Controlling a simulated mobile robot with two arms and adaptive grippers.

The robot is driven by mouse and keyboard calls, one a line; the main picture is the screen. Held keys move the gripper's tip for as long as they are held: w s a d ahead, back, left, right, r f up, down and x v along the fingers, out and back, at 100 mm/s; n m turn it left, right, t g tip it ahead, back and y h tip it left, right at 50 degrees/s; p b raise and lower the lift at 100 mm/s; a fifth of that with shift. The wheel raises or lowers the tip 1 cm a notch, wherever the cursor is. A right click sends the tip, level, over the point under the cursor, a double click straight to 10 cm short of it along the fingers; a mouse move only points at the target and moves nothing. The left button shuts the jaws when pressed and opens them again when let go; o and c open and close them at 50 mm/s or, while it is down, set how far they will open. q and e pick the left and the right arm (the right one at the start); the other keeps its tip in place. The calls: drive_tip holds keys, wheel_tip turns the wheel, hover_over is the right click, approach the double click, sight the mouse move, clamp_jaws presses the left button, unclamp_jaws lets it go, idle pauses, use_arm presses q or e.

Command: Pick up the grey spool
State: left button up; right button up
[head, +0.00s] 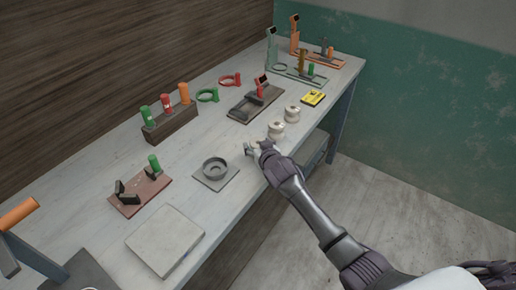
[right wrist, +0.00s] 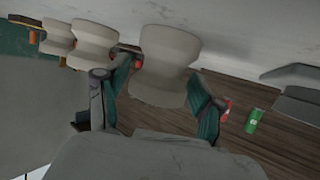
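My right gripper (head: 256,148) is low over the front edge of the bench. In the right wrist view, the fingers (right wrist: 162,80) are spread, one on each side of a pale grey spool (right wrist: 165,62); I cannot tell whether they touch it. In the head view this spool is mostly hidden by the gripper. Two similar pale spools, a nearer one (head: 276,130) and a farther one (head: 292,114), stand beyond it in a row; they also show at the left of the right wrist view. My left gripper is not clearly in view.

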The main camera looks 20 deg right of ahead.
drive_tip(key=c, duration=0.8)
drive_tip(key=shift+c, duration=0.6)
drive_tip(key=shift+r, duration=0.15)
